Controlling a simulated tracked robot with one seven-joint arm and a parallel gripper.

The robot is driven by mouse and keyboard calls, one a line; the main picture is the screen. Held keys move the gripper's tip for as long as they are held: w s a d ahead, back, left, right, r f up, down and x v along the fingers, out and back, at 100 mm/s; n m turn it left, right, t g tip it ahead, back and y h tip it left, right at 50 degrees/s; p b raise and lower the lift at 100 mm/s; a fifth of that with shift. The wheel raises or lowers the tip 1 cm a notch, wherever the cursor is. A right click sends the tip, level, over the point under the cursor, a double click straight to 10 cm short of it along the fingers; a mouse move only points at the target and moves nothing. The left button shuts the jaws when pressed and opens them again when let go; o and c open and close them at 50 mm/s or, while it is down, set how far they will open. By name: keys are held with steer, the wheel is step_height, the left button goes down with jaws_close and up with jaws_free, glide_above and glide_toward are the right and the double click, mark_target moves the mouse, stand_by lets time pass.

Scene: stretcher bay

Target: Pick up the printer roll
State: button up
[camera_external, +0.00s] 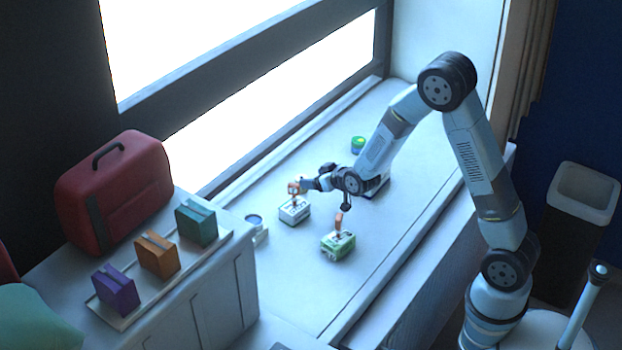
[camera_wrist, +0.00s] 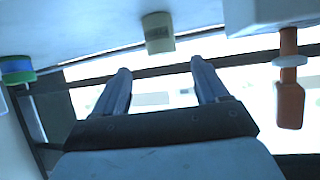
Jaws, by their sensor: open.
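A small squat beige cylinder (camera_wrist: 158,32), which looks like the printer roll, stands on the white bench top in the wrist view. It lies just beyond my open fingertips, centred between them and apart from them. The wrist picture appears upside down, with the bench at the top. In the outside view I cannot make the roll out; my arm's end may hide it. My gripper (camera_external: 312,184) is low over the bench, pointing towards the window; its two spread fingers also show in the wrist view (camera_wrist: 161,68) with nothing between them.
A white box (camera_external: 294,211) with an orange-handled item stands close by my gripper. A green-white box (camera_external: 337,246) is nearer, a green-blue can (camera_external: 358,144) behind. A small tin (camera_external: 254,221), coloured packs (camera_external: 158,256) and a red case (camera_external: 115,188) are left. The bench's right front is clear.

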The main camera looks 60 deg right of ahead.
mark_target(298, 178)
steer(key=shift+x, duration=4.6)
steer(key=shift+a, duration=0.15)
steer(key=c, duration=1.1)
